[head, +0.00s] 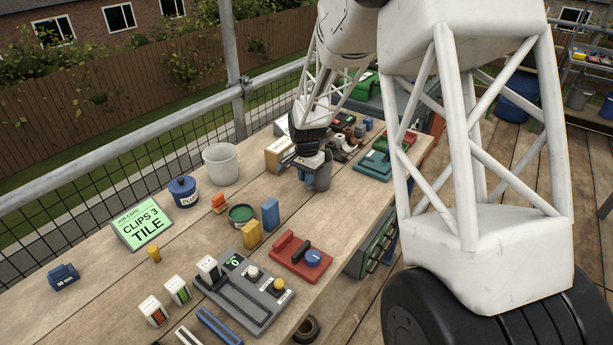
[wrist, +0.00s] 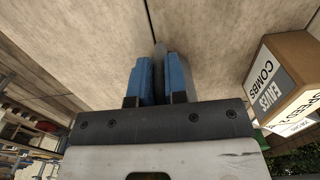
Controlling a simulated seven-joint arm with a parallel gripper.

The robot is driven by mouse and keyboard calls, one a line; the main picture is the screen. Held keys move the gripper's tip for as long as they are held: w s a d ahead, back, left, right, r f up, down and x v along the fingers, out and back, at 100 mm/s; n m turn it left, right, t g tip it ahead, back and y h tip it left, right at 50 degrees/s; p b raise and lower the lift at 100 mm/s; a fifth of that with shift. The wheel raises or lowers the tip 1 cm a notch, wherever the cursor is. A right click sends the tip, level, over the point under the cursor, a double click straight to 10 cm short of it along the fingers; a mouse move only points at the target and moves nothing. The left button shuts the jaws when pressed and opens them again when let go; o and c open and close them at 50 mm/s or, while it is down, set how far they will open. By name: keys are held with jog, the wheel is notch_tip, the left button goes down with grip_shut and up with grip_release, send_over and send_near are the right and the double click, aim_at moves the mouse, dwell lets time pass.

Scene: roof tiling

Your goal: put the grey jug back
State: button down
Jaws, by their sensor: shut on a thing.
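The grey jug (head: 322,178) is at the middle of the workbench in the head view, upright and partly hidden behind my gripper. My gripper (head: 301,163) is shut on it from above. In the wrist view, the two blue fingers of my gripper (wrist: 161,80) close on a thin grey part of the jug (wrist: 160,57). Most of the jug is hidden there. I cannot tell whether its base touches the bench or is slightly above it.
A cardboard box (wrist: 283,82) labelled COMBS stands close to my gripper. A whitish bucket (head: 221,165), a blue pot (head: 184,192) and a green tin (head: 242,214) stand to the left. A red tool (head: 300,254) lies in front. Green and red tools crowd the bench behind.

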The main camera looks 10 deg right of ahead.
jog(key=shift+f, duration=0.1)
jog(key=c, duration=1.1)
grip_release()
jog(key=shift+c, duration=0.2)
notch_tip(320, 180, up, 12)
